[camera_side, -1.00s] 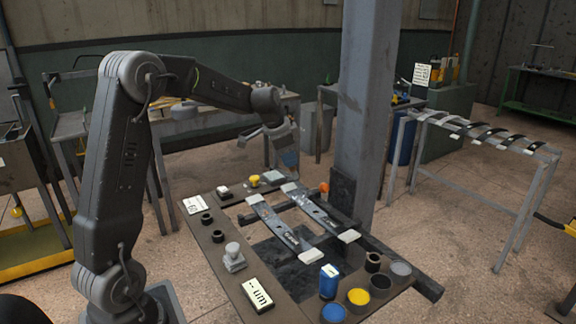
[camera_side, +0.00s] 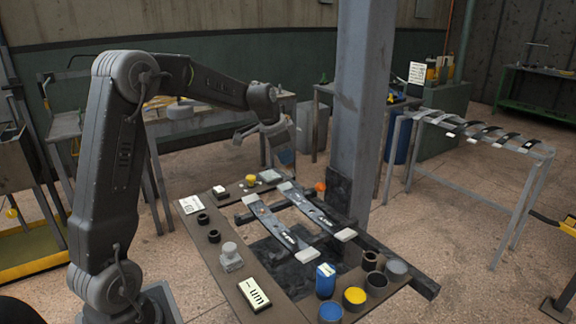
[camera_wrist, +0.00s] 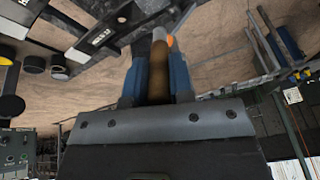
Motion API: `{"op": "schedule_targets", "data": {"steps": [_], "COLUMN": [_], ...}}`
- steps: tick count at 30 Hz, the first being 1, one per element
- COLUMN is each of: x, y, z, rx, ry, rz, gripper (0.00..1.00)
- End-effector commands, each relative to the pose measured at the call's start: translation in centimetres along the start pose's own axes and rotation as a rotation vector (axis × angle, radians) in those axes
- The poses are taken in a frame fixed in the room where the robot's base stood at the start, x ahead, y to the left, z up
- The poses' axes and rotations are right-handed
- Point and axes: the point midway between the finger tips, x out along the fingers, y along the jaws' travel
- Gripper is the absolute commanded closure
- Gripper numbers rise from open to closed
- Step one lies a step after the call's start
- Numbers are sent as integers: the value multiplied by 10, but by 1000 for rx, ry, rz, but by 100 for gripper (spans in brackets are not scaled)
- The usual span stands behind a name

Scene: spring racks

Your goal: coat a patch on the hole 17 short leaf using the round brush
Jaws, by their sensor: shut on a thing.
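My gripper (camera_side: 286,157) is above the far end of the bench frame. In the wrist view its blue fingers (camera_wrist: 160,80) are shut on the brown handle of the round brush (camera_wrist: 158,72). The bristles cannot be made out. Two dark flat leaves with pale end pads lie across the frame: the left leaf (camera_side: 268,220) and the right leaf (camera_side: 311,208). My gripper is apart from both. No hole numbers are readable, so I cannot tell which leaf is the hole 17 one.
An orange knob (camera_side: 320,187) and a thick steel post (camera_side: 362,110) stand close right of my gripper.

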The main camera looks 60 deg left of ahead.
Motion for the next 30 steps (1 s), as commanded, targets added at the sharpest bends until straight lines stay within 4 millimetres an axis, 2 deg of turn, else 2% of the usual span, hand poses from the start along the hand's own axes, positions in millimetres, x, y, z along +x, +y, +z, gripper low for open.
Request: {"op": "schedule_targets", "data": {"steps": [10,15,20,30], "x": [9,8,-1,17], "y": [14,13,12,14], "z": [-1,-1,-4,2], "rx": [1,0,1,1], "ry": [1,1,1,-1], "rz": [0,0,0,2], "gripper": [100,100,100,100]}}
